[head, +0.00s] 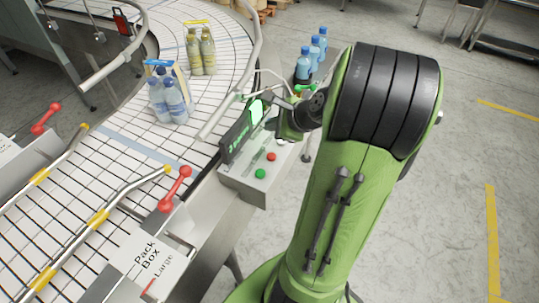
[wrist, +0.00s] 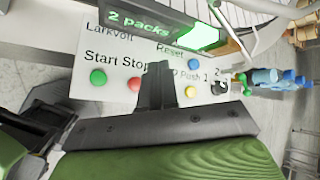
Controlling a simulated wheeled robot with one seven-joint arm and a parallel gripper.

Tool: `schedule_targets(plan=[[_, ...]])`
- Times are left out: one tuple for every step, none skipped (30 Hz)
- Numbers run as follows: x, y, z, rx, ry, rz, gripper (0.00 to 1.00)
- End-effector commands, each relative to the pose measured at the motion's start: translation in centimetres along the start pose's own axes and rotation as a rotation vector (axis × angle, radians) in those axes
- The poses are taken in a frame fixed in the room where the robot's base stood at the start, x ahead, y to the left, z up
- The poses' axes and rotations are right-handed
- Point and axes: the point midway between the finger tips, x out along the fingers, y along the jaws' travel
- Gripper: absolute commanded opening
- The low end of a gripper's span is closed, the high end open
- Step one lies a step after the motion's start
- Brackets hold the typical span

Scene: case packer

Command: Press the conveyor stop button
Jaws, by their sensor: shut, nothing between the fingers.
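The control panel (head: 240,185) is a grey box beside the conveyor. The red button (wrist: 135,84) sits under the word Stop in the wrist view; the red button also shows in the head view (head: 271,157). The green Start button (wrist: 98,77) is to its left. My gripper (wrist: 158,68) is shut and empty, its fingers over the panel just right of the red button in the wrist view. Whether the fingertips touch the panel cannot be told. In the head view my gripper (head: 281,140) is partly hidden by my arm.
A blue button (wrist: 191,36) near Reset and a yellow button (wrist: 191,92) are on the panel. A lit green display (wrist: 140,25) stands behind it. Bottle packs (head: 167,98) stand on the curved conveyor (head: 120,150). Blue-capped bottles (head: 304,65) stand beyond the panel.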

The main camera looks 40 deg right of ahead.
Motion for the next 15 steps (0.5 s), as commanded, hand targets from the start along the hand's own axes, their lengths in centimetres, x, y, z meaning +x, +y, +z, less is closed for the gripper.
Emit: schedule_targets(plan=[[0.6, 0.5, -0.5, 0.002, 0.001, 0.001, 0.0], [0.9, 0.7, -0.7, 0.002, 0.001, 0.002, 0.0], [1.3, 1.0, -1.0, 0.002, 0.001, 0.002, 0.0], [1.6, 1.2, -1.2, 0.002, 0.001, 0.002, 0.0], [1.9, 1.5, -1.5, 0.002, 0.002, 0.001, 0.0], [2.4, 1.8, -1.9, 0.002, 0.002, 0.0, 0.0], [2.8, 2.1, -2.1, 0.001, 0.002, -0.001, 0.0], [3.2, 2.3, -2.4, 0.001, 0.002, -0.001, 0.0], [3.6, 2.7, -2.7, 0.001, 0.001, 0.0, 0.0], [4.0, 2.9, -3.0, 0.0, 0.001, 0.0, 0.0], [4.3, 3.2, -3.2, 0.0, 0.001, 0.0, 0.0], [4.7, 3.5, -3.5, 0.0, 0.001, 0.001, 0.0], [5.0, 3.7, -3.7, 0.0, 0.001, 0.001, 0.0], [5.3, 3.9, -3.9, 0.0, 0.0, 0.002, 0.0], [5.5, 4.1, -4.1, 0.0, 0.0, 0.002, 0.0]])
